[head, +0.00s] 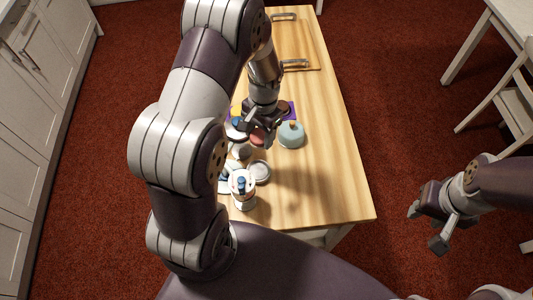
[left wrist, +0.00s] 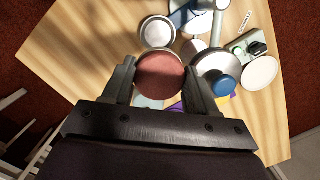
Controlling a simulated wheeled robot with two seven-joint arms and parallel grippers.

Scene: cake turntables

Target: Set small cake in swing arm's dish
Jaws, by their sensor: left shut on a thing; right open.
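My left gripper (head: 258,131) is shut on a small round reddish-brown cake (left wrist: 160,74), held between its two fingers above the table. In the head view the cake (head: 258,138) is partly hidden by the gripper. A shallow round grey-rimmed dish (head: 260,172) sits nearer to me than the held cake; it also shows in the left wrist view (left wrist: 157,32), just above the cake. I cannot tell how it joins the swing arm. A pale bar (left wrist: 216,28) shows to its right. My right gripper (head: 432,221) is open and empty, off the table's right side.
A blue-topped white device (head: 242,186) stands at the table's near left. A light blue round cake (head: 291,135) sits right of my left gripper. A blue knob (left wrist: 227,84) and a white disc (left wrist: 260,71) show in the left wrist view. The near right tabletop (head: 325,190) is clear.

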